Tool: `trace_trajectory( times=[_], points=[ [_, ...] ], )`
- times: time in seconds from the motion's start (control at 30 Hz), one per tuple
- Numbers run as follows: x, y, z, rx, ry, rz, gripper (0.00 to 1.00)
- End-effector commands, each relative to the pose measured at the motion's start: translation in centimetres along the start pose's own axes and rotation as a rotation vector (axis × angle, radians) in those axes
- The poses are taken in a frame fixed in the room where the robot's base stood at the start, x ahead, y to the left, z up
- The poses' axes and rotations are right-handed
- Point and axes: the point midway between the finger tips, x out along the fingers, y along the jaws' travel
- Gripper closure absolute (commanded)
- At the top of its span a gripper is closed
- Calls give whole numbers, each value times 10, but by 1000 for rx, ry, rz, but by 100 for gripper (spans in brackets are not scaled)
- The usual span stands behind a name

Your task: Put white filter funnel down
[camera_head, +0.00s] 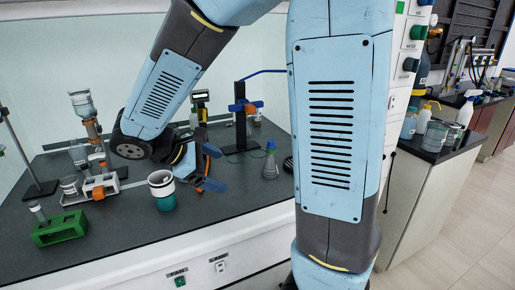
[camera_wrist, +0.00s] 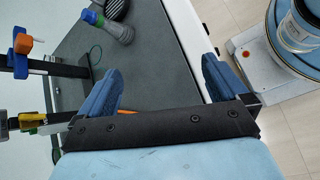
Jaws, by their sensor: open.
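A white cup-shaped piece (camera_head: 161,178), which looks like the white filter funnel, sits upright on a teal base (camera_head: 166,202) on the dark bench top. It is just left of my gripper (camera_head: 211,168), apart from the blue fingers. My gripper is open, and its two blue fingers show in the wrist view (camera_wrist: 160,66) with nothing between them. The fingers point right, over the bench near its front edge. The funnel does not show in the wrist view.
A small flask (camera_head: 270,161) stands right of my gripper. A stand with a blue clamp (camera_head: 240,108) is behind it. Left are a green rack (camera_head: 60,228) and glassware on a white-and-orange holder (camera_head: 95,185). Bare bench (camera_head: 120,235) lies in front.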

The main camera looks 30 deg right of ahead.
Motion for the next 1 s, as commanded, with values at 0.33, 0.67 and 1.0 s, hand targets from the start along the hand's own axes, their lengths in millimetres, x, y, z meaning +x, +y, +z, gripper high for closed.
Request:
trace_trajectory(
  times=[0.33, 0.67, 1.0],
  points=[
    [9, -23, 68, 441, 279, -264, 0],
    [-3, -42, 114, 881, 560, -441, 0],
    [-21, -50, 146, 1224, 791, -526, 0]
  ],
)
